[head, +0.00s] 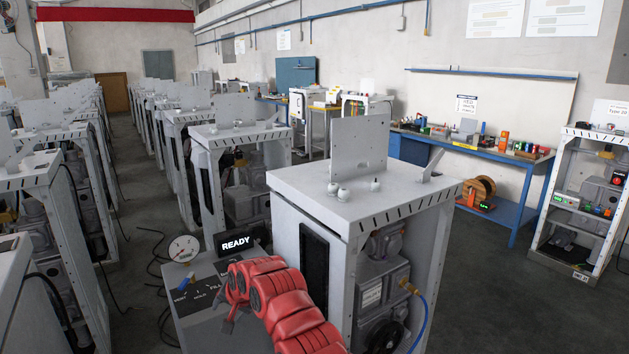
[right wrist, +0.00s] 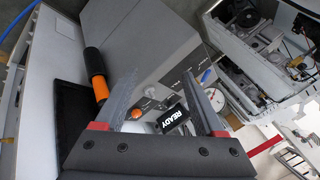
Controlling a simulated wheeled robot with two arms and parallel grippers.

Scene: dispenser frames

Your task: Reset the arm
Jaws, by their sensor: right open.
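My right arm, in red covers, reaches in from the bottom of the head view over a grey control panel (head: 205,320). Its gripper (head: 231,318) is small and partly hidden there. In the right wrist view the gripper (right wrist: 158,82) has its two grey fingers spread apart, with nothing between them. The panel (right wrist: 150,50) lies beyond the fingers. The display reads READY (head: 235,242) and also shows in the wrist view (right wrist: 173,117). A blue lever (head: 185,283) and a round gauge (head: 184,249) sit on the panel. My left gripper is not in view.
Rows of similar frames fill the left. A blue workbench (head: 520,190) stands along the right wall. Open floor (head: 480,285) lies at right. An orange-and-black handle (right wrist: 97,75) shows in the wrist view.

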